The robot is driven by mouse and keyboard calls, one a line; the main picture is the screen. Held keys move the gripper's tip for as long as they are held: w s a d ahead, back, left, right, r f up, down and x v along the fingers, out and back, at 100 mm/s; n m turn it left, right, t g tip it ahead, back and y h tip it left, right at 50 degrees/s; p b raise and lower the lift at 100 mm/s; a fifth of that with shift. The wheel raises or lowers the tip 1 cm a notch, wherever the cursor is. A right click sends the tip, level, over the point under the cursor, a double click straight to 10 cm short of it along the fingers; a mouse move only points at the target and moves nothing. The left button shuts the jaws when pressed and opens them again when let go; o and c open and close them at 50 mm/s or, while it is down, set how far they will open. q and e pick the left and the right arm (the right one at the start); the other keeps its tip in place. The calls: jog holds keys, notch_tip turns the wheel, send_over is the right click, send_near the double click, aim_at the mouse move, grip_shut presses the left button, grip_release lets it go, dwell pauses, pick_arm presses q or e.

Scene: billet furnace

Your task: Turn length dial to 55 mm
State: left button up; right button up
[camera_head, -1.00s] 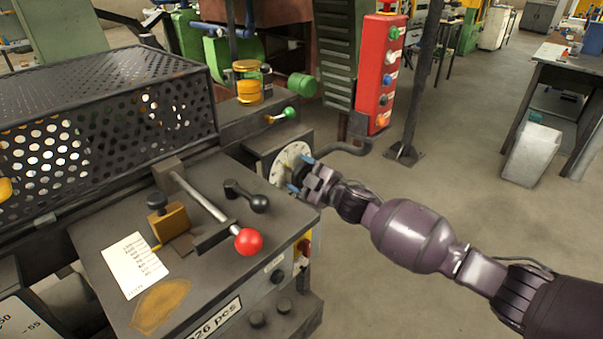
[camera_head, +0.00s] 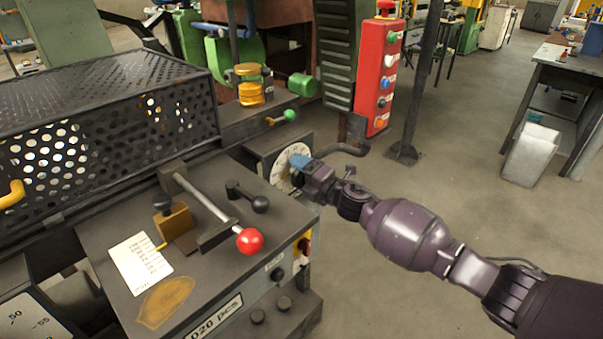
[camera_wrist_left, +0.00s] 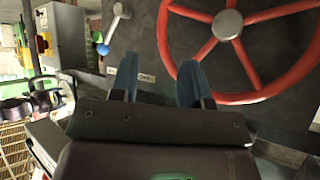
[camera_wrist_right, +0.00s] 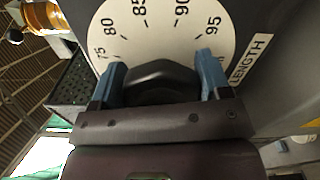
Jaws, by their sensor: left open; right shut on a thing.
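The length dial (camera_head: 281,170) is a white round scale on the side of the dark machine, partly hidden by my right gripper. In the right wrist view its face (camera_wrist_right: 160,35) shows 75, 80, 85, 90 and 95, beside a LENGTH label (camera_wrist_right: 251,60). My right gripper (camera_head: 300,170) is shut on the black dial knob (camera_wrist_right: 162,82), with one blue finger on each side of it. The pointer's reading cannot be made out. My left gripper (camera_wrist_left: 158,80) is open and empty, in front of a dark panel with a red handwheel (camera_wrist_left: 240,50).
The machine top holds a red-knobbed lever (camera_head: 249,241), a short black lever (camera_head: 248,198) and a paper card (camera_head: 139,262). A bent dark handle (camera_head: 345,150) and a red button box (camera_head: 380,75) stand close behind my right gripper. Open floor lies to the right.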

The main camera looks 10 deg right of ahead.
jog(key=shift+n, duration=1)
jog(key=o, duration=0.9)
jog(key=shift+s, duration=0.1)
jog(key=p+v, duration=0.1)
jog(key=v, duration=0.9)
jog(key=shift+s+d, duration=0.25)
jog(key=shift+s, duration=0.1)
